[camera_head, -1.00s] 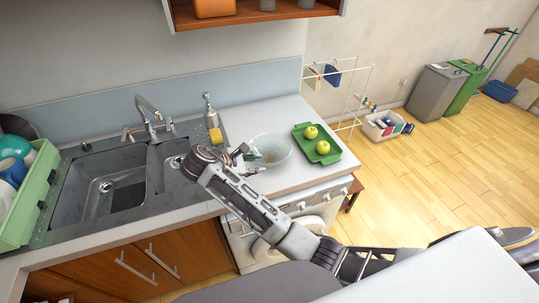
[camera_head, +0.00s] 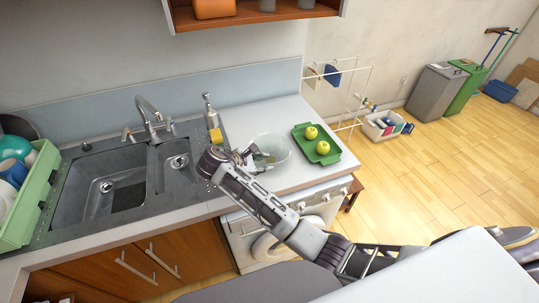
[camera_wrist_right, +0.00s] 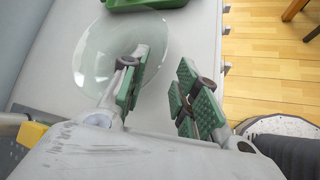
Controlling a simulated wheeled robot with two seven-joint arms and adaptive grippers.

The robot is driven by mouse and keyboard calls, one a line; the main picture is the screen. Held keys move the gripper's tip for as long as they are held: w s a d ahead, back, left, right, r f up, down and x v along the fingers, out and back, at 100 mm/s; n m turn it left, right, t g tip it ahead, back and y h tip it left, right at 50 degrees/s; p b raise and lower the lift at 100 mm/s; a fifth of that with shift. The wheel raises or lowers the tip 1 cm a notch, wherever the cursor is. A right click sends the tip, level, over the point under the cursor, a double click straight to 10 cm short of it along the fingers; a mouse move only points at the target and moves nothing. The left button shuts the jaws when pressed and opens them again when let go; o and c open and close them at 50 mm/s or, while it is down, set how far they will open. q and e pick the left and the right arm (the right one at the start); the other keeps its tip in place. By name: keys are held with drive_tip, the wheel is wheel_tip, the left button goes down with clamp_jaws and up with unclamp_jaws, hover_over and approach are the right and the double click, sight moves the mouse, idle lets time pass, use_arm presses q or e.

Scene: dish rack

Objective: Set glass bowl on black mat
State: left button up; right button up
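A clear glass bowl (camera_head: 276,147) stands on the light counter to the right of the sink. In the right wrist view the bowl (camera_wrist_right: 98,48) is at upper left. My right gripper (camera_head: 257,157) is at the bowl's near-left side. In the right wrist view its green-padded fingers (camera_wrist_right: 164,78) are apart. The left finger overlaps the bowl and the right finger is outside it, with the rim seen between them. Contact cannot be told. My left gripper is not in view. I cannot make out a black mat for certain; a dark patch (camera_head: 128,196) shows in the left sink basin.
A green tray (camera_head: 334,157) with two green-yellow apples sits right of the bowl. A soap bottle (camera_head: 210,112) and yellow sponge (camera_head: 216,135) stand behind the gripper. A green dish rack (camera_head: 38,190) is left of the sink. The counter's front strip is clear.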

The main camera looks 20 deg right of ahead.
sight(275, 164)
drive_tip(key=shift+x, duration=1.6)
drive_tip(key=shift+d, duration=0.1)
drive_tip(key=shift+p+x, duration=0.55)
drive_tip(key=shift+x, duration=2.15)
clamp_jaws()
